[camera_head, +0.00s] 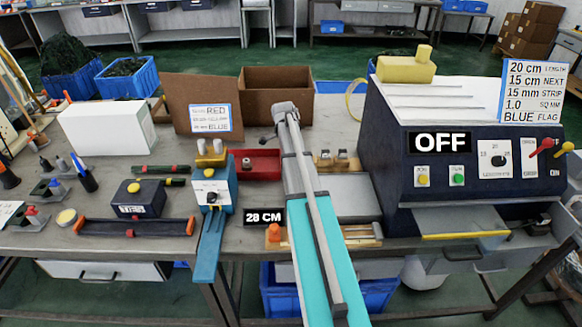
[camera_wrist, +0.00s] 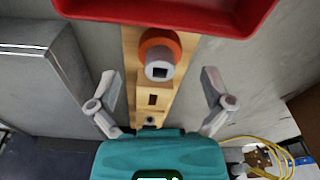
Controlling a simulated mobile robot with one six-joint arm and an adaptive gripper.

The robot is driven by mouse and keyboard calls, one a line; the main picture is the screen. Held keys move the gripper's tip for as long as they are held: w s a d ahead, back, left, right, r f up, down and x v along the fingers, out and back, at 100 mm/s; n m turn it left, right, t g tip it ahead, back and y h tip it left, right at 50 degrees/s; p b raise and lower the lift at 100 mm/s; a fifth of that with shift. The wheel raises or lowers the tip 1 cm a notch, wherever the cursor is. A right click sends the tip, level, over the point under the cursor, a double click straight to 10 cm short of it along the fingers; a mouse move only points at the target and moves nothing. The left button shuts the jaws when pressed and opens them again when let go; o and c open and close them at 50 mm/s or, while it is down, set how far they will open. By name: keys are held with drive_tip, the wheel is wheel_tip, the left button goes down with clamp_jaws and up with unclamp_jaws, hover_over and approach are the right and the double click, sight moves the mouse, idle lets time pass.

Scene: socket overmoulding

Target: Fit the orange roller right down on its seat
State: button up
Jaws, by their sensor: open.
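In the wrist view the orange roller (camera_wrist: 158,45) is a thick orange ring around a grey end with a square hole. It is at the upper part of a narrow wooden fixture (camera_wrist: 152,83), close to the red tray. I cannot tell whether it is fully down. My gripper (camera_wrist: 163,88) is open and empty, its fingers apart on either side of the fixture, with the roller ahead of them. In the head view a wooden fixture (camera_head: 337,165) shows just right of my arm, which hides part of that area; my gripper is not visible there.
A red tray (camera_head: 255,163) borders the fixture, also at the top of the wrist view (camera_wrist: 170,12). A grey box (camera_wrist: 35,85) stands left of the fixture there. Another orange piece (camera_head: 274,232) sits near the bench's front edge. The dark machine marked OFF (camera_head: 385,130) stands to the right.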

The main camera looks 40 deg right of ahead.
drive_tip(key=shift+d+f+b, duration=0.15)
drive_tip(key=shift+f+b, duration=0.65)
drive_tip(key=shift+f, duration=0.3)
drive_tip(key=c, duration=1.2)
drive_tip(key=shift+c, duration=0.2)
drive_tip(key=shift+r, duration=0.15)
drive_tip(key=shift+r+p, duration=0.9)
drive_tip(key=shift+p, duration=0.15)
drive_tip(key=s+a+r+p, duration=0.6)
drive_tip(key=s+r+p, duration=0.5)
drive_tip(key=s, duration=0.1)
drive_tip(key=shift+s+a, duration=0.25)
